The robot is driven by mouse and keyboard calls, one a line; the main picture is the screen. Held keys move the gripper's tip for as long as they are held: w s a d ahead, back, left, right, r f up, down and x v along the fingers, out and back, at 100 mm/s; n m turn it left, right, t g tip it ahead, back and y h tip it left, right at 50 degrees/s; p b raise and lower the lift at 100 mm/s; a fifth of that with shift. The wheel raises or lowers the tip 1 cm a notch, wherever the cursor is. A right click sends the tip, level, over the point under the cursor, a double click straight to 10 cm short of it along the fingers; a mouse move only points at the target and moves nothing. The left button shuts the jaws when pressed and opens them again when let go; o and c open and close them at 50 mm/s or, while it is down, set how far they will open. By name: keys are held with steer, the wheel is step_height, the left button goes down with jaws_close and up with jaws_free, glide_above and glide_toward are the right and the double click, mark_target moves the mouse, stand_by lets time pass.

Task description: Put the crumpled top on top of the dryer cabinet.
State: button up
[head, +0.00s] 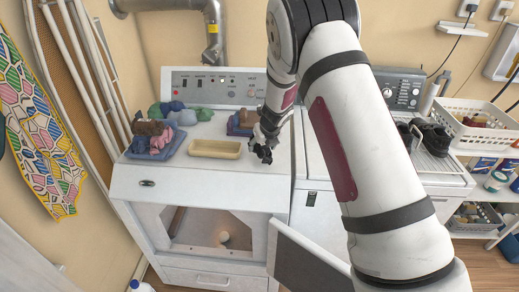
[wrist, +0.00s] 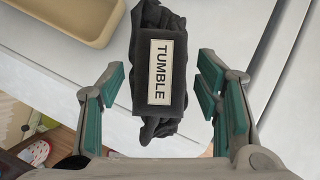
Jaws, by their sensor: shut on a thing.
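A black crumpled cloth with a white TUMBLE label (wrist: 158,112), which I take to be the crumpled top, is between the fingers of my gripper (wrist: 161,75). In the head view my gripper (head: 264,153) is over the front right part of the dryer cabinet's white top (head: 215,170), and the cloth is hard to tell from the dark fingers. The fingers are shut on the cloth. Whether the cloth touches the surface below is unclear. The dryer's white top also shows in the wrist view (wrist: 75,75).
A beige tray (head: 215,149) lies just left of my gripper. Piles of folded and crumpled clothes (head: 160,142) stand at the left, and another blue and red pile (head: 240,124) is behind. The dryer's door (head: 305,262) hangs open below. Dark shoes (head: 432,138) sit on the right machine.

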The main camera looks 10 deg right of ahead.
steer(key=shift+w+a+f, duration=0.1)
steer(key=shift+w, duration=1.05)
steer(key=shift+w+f, duration=0.15)
steer(key=shift+f, duration=0.15)
step_height(320, 180, down, 2)
steer(key=shift+p, duration=0.65)
steer(key=shift+f, duration=0.45)
steer(key=o, duration=1.3)
